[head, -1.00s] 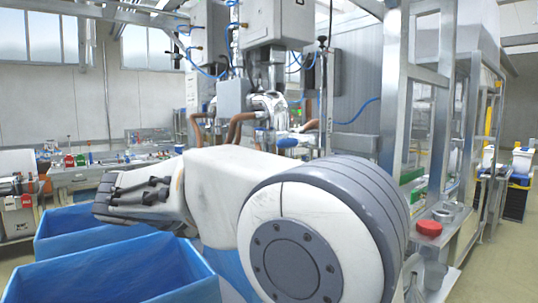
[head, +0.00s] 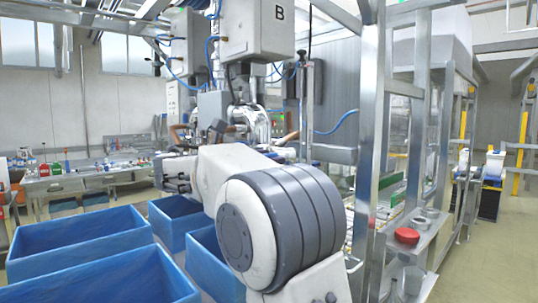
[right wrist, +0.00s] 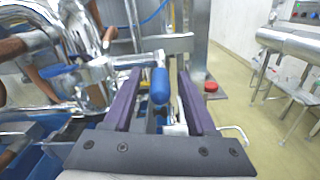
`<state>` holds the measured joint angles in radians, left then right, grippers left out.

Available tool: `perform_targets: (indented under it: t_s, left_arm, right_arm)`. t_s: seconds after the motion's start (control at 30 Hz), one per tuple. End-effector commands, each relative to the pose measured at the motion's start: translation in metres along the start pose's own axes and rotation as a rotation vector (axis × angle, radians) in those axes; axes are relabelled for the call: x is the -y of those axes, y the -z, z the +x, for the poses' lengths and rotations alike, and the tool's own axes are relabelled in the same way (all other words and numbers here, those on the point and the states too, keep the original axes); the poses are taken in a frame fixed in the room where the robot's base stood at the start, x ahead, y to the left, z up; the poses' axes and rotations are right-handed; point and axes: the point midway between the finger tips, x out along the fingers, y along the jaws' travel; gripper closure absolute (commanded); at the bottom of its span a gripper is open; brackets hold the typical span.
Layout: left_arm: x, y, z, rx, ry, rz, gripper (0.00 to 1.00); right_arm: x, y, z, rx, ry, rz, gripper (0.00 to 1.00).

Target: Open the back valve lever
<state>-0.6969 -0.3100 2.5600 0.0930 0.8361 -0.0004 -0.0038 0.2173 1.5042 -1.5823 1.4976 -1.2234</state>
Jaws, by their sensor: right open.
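My right gripper (right wrist: 159,73) is open in the right wrist view, with its two purple fingers apart. A blue-capped valve lever (right wrist: 160,86) shows between the fingers, with a gap on either side. I cannot tell how deep it sits between them. A second blue handle (right wrist: 54,69) is to the left, by the shiny metal pipework (right wrist: 85,35). I cannot tell which lever is the back one. In the head view my right arm covers much of the valve area, and the gripper is small and partly hidden beside the filling machine (head: 257,35). My left gripper is not in view.
Blue boxes (head: 80,232) stand at the lower left, and another blue box (head: 168,222) is behind my arm. A metal frame post (head: 370,130) rises at the right. A red round object (head: 407,236) lies on a metal ledge. Floor is clear at far right.

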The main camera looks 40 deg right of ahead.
Motion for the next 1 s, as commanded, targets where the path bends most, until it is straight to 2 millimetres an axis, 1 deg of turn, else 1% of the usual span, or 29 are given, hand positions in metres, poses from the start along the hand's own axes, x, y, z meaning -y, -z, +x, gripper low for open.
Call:
perform_targets:
  t_s: [0.03, 0.1, 0.37, 0.4, 0.47, 0.5, 0.53, 0.57, 1.0]
  left_arm:
    - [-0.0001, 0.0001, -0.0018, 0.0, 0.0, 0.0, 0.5]
    - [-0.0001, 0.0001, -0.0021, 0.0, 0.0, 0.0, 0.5]
    - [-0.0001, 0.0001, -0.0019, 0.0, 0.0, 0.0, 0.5]
    - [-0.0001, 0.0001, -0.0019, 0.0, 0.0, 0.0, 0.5]
    - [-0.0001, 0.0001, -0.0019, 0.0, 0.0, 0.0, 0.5]
    - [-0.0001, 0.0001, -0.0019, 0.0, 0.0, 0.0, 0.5]
    - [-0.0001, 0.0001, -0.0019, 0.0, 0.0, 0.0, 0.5]
    - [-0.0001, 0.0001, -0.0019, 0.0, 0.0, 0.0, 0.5]
    - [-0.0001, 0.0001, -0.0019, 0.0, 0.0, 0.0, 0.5]
  right_arm:
    - [0.0005, -0.0007, 0.0048, 0.001, 0.003, 0.0, 0.43]
    - [0.0004, -0.0003, 0.0079, 0.0, 0.001, 0.0, 0.43]
    - [0.0001, 0.0005, 0.0094, -0.001, -0.001, 0.0, 0.43]
    - [0.0001, 0.0005, 0.0093, -0.001, -0.001, 0.0, 0.47]
    - [0.0001, 0.0005, 0.0092, -0.001, 0.0, 0.0, 0.7]
    - [0.0001, 0.0005, 0.0092, -0.001, 0.0, 0.0, 0.85]
    - [0.0001, 0.0005, 0.0091, 0.0, 0.0, 0.0, 0.97]
    - [0.0001, 0.0004, 0.0091, 0.0, 0.0, 0.0, 1.0]
    - [0.0, 0.0004, 0.0087, -0.001, -0.001, 0.0, 1.0]
